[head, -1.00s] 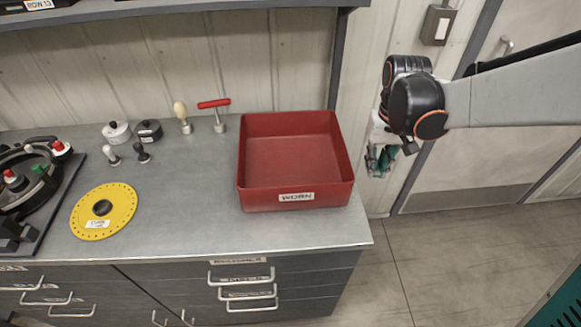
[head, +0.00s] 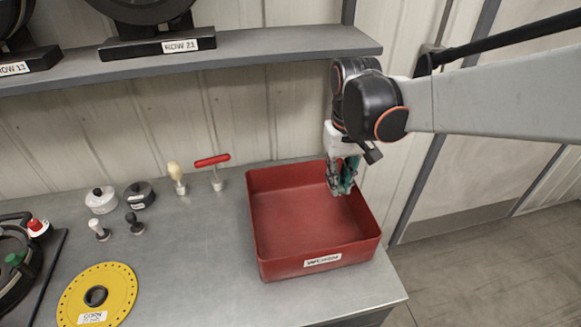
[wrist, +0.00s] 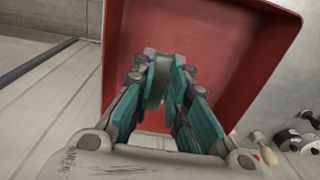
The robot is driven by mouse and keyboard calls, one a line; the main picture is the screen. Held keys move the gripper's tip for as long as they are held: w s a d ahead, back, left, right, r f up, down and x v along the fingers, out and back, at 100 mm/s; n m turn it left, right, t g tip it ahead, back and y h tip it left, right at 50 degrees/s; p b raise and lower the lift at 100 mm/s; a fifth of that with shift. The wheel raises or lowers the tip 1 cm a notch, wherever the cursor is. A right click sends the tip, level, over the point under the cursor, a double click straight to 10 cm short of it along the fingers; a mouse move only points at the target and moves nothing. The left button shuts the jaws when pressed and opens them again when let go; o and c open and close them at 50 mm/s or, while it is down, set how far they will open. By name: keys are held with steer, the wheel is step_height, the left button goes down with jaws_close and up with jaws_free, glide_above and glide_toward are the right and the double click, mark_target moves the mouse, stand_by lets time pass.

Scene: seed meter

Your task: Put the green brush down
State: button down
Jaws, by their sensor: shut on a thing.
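My gripper (head: 340,188) hangs over the back right part of the red tray (head: 262,232), fingers pointing down. In the wrist view my gripper (wrist: 165,80) has its teal finger pads close together, with a small pale green piece (wrist: 154,88) between them. I take this piece to be part of the green brush; most of it is hidden by the fingers. The red tray also fills the middle of the wrist view (wrist: 235,45). I cannot tell how high above its floor the brush is.
The tray looks empty and stands at the counter's right end. A red T-handle tool (head: 213,162) and a tool with a cream knob (head: 175,175) stand left of it. A yellow disc (head: 72,300) lies further left. A shelf (head: 240,48) runs above.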

mark_target(330, 232)
step_height(330, 232, down, 17)
steer(key=b, duration=0.5)
steer(key=shift+w, duration=0.1)
steer(key=shift+f, duration=0.1)
steer(key=shift+f, duration=0.15)
steer(key=c, duration=1.6)
jaws_free()
steer(key=shift+o, duration=0.2)
steer(key=shift+r, duration=0.2)
